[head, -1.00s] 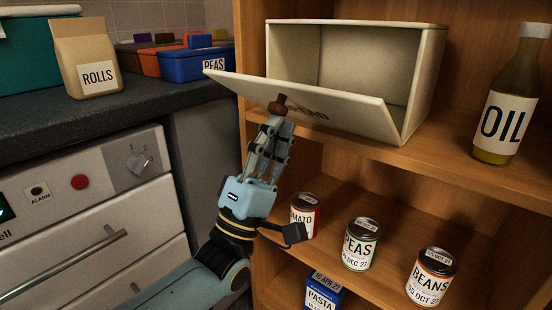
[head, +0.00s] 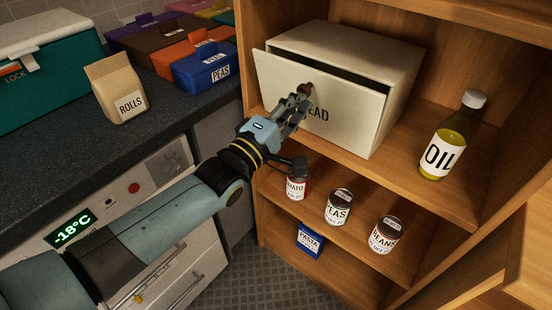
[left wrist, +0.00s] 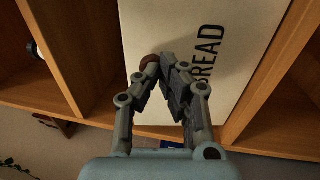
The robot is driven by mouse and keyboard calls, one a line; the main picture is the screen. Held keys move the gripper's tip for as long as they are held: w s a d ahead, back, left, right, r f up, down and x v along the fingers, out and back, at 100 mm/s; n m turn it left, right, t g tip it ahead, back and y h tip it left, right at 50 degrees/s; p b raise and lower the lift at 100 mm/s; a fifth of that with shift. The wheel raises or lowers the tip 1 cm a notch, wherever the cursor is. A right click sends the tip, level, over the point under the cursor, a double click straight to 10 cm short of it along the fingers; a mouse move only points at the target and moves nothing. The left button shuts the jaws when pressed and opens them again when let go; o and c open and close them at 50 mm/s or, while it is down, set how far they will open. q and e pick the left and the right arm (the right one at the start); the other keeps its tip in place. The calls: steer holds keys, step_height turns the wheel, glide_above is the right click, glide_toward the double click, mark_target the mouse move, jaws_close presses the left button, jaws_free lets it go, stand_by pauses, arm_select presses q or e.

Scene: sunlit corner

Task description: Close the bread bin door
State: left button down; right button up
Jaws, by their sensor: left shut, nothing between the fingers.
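The cream bread bin (head: 350,50) stands on the upper shelf of the wooden cupboard in the head view. Its door (head: 275,85), lettered BREAD, is nearly upright, with a dark gap along its top edge. A brown knob (head: 305,89) sits on the door's front. My left gripper (head: 300,103) is shut and empty, its fingertips at the door's face beside the knob. In the left wrist view the fingers (left wrist: 160,65) lie over the door (left wrist: 175,25), with the knob (left wrist: 149,61) partly hidden behind them. My right gripper is not in view.
An oil bottle (head: 450,138) stands right of the bin on the same shelf. Several cans, such as the peas can (head: 338,208), stand on the shelf below. A rolls bag (head: 118,90) and coloured boxes (head: 205,65) are on the counter at left.

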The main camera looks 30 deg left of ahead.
mark_target(304, 91)
arm_select(q)
steer(key=shift+w+d+r+g+p, duration=0.1)
steer(key=shift+w+r+g+p, duration=0.2)
steer(key=shift+w+p, duration=0.45)
steer(key=shift+w+r+g+p, duration=0.1)
steer(key=shift+w+r+p, duration=0.25)
steer(key=shift+w+p, duration=0.35)
steer(key=shift+s, duration=0.1)
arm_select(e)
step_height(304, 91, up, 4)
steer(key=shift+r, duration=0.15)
arm_select(q)
steer(key=shift+r, duration=0.15)
steer(key=shift+s, duration=0.1)
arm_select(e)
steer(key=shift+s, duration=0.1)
